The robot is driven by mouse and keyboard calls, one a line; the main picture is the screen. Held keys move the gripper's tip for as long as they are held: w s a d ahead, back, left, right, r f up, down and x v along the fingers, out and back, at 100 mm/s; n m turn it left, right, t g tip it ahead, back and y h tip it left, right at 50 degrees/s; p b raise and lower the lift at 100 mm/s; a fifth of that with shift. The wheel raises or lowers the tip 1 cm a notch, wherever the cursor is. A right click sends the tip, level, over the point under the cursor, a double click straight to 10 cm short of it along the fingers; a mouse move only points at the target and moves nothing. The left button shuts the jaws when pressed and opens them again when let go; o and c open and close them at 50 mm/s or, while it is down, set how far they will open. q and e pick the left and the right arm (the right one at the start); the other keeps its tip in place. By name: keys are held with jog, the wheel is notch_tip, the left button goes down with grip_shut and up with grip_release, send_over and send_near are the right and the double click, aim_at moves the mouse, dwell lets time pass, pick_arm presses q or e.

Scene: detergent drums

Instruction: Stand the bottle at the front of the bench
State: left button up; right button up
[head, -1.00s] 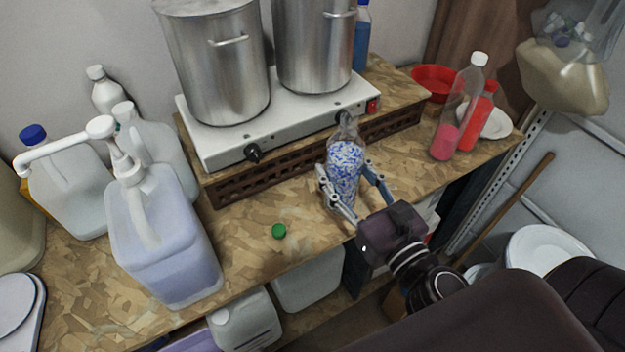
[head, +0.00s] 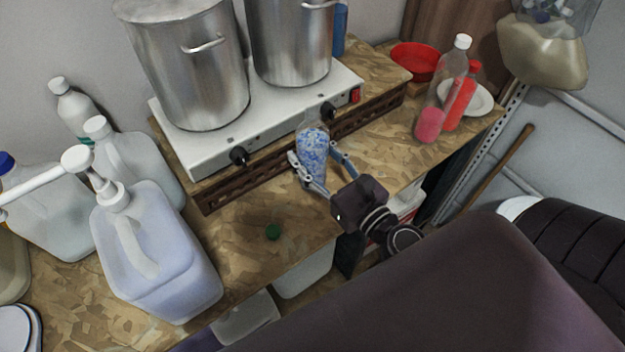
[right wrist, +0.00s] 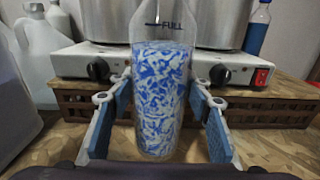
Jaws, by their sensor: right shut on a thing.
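The clear bottle (head: 313,152) with blue-and-white contents stands about upright at the front edge of the hob's wooden stand. In the right wrist view the bottle (right wrist: 160,95) fills the middle, its top cut off; a "FULL" mark shows above the contents. My right gripper (head: 321,170) is shut on the bottle, one finger on each side; its blue-padded fingers also show in the right wrist view (right wrist: 160,125). I cannot tell whether the bottle's base touches the bench (head: 250,260). My left gripper is out of view.
A green cap (head: 273,231) lies on the bench left of the gripper. A white hob (head: 215,150) with two steel pots stands behind. A pump jug (head: 155,255) is at left; bottles with pink and red contents (head: 430,125) are at right. The bench front near the cap is clear.

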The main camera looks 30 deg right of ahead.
aim_at(313, 166)
notch_tip(313, 166, down, 3)
jog(key=shift+d+f+b, duration=0.1)
jog(key=shift+b, duration=0.75)
jog(key=shift+f, duration=0.3)
notch_tip(313, 166, down, 3)
jog(key=b, duration=0.3)
pick_arm(q)
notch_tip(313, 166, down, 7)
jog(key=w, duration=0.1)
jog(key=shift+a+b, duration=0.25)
jog(key=shift+b, duration=0.2)
pick_arm(e)
jog(key=shift+f, duration=0.3)
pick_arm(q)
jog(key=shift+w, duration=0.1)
pick_arm(e)
jog(key=shift+f, duration=0.2)
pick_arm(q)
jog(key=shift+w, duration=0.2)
pick_arm(e)
jog(key=o, duration=1.6)
jog(key=shift+s, duration=0.1)
